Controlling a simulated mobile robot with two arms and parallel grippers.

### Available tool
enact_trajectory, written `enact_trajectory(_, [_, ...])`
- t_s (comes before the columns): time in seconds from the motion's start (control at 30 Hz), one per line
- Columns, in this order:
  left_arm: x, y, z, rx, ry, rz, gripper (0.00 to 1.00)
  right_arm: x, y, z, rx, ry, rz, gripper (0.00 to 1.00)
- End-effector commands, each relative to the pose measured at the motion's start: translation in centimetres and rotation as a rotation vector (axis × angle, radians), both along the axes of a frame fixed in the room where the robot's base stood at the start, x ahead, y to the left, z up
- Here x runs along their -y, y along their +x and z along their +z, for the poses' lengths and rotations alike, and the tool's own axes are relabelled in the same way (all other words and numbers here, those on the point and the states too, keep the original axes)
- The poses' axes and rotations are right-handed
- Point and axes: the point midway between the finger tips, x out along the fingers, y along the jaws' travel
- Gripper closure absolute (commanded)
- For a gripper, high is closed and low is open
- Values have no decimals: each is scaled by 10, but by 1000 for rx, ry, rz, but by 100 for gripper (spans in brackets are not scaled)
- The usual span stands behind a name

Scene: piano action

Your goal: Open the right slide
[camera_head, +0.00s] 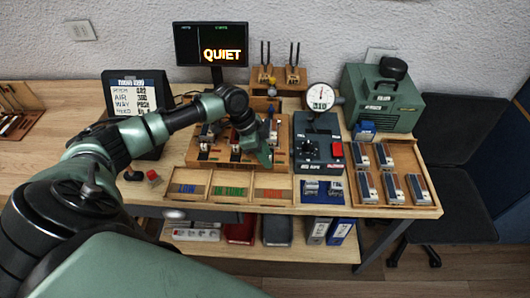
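A wooden fixture (283,158) stands at the middle of the bench, carrying a row of small slide-like parts with red and dark pieces. One such part (206,138) shows clearly at its left. My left gripper (266,158) reaches over the right part of this fixture and points down. The arm and gripper cover much of the right-hand part, so the right slide is largely hidden. I cannot tell whether the fingers touch it, or whether they are open or shut. My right gripper is not in view.
A three-bay labelled tray (250,201) lies in front. A dark box with a dial gauge (320,97) and red switch stands right of the fixture. A wooden tray (424,206) of several blocks, a green machine (382,100) and a "QUIET" screen (211,44) surround it.

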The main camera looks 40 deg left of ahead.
Motion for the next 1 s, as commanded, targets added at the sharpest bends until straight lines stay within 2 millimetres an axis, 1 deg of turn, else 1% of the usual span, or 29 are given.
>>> enact_trajectory(0.03, [0, 0, 0, -1, 0, 0, 78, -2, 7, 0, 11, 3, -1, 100])
enact_trajectory(0.13, [-1, 1, 0, 2, 1, 1, 78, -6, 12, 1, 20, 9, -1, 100])
enact_trajectory(0.4, [-2, 2, 2, 5, 3, 4, 78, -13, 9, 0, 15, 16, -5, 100])
enact_trajectory(0.67, [-5, 2, 6, 8, 5, 5, 78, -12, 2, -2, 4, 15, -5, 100])
enact_trajectory(0.77, [-10, 0, 16, 10, 6, 6, 78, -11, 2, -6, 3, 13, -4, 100])
enact_trajectory(1.0, [-23, -9, 54, 10, 6, 4, 78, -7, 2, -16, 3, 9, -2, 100])
